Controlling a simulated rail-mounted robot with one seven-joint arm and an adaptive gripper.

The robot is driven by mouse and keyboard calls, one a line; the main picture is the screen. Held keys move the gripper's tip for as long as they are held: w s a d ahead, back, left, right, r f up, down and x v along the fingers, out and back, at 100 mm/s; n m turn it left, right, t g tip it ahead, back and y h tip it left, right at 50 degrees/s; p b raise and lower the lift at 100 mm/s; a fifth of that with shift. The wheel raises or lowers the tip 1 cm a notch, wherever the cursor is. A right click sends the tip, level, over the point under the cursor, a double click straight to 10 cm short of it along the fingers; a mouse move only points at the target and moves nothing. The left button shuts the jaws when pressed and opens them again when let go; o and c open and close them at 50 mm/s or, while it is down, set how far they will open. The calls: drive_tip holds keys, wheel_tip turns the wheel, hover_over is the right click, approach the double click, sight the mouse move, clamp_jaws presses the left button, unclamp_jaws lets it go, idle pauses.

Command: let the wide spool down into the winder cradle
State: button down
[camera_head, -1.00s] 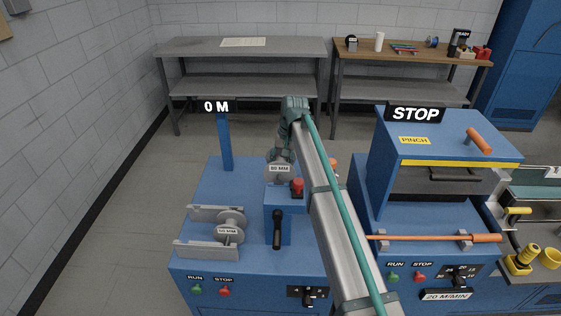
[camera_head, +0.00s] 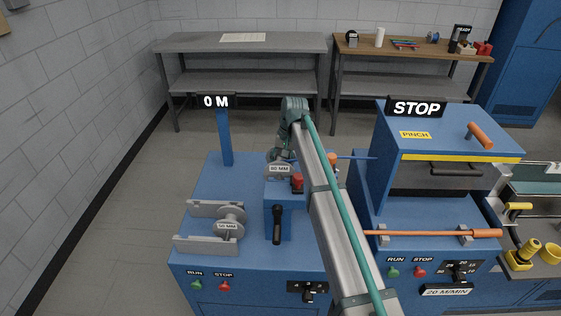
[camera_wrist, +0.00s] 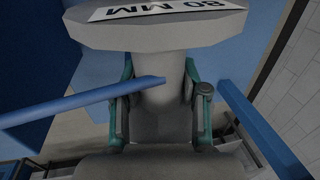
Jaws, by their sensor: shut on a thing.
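My gripper (camera_wrist: 158,115) is shut on the hub of a grey spool marked 80 MM (camera_wrist: 160,32). In the head view this spool (camera_head: 279,169) is held up behind the winder's lever block, apart from the cradle. In the wrist view its labelled flange is at the top and the fingers flank its hub. In the head view my arm partly hides the gripper. The winder cradle, two grey side plates (camera_head: 205,246), is at the left front of the blue bench. Another grey spool (camera_head: 229,218) sits between the plates, with a label too small to read surely.
A blue block with a black lever (camera_head: 277,226) and red button (camera_head: 296,181) stands between cradle and arm. A post with a 0 M display (camera_head: 224,135) rises behind the cradle. A blue strand (camera_wrist: 75,103) reaches the held spool's hub. The STOP machine (camera_head: 445,135) is right.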

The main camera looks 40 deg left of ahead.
drive_tip(key=shift+f, duration=0.2)
drive_tip(key=c, duration=0.5)
unclamp_jaws()
drive_tip(key=shift+w+d+r, duration=0.2)
drive_tip(key=shift+d+r, duration=0.1)
drive_tip(key=shift+r, duration=1.65)
drive_tip(key=shift+w+d+r, duration=0.25)
drive_tip(key=shift+d+r, duration=0.1)
drive_tip(key=shift+r, duration=1.6)
drive_tip(key=shift+w+d+r, duration=0.2)
drive_tip(key=shift+d+r, duration=0.1)
drive_tip(key=shift+r, duration=1.65)
drive_tip(key=shift+d+r, duration=0.1)
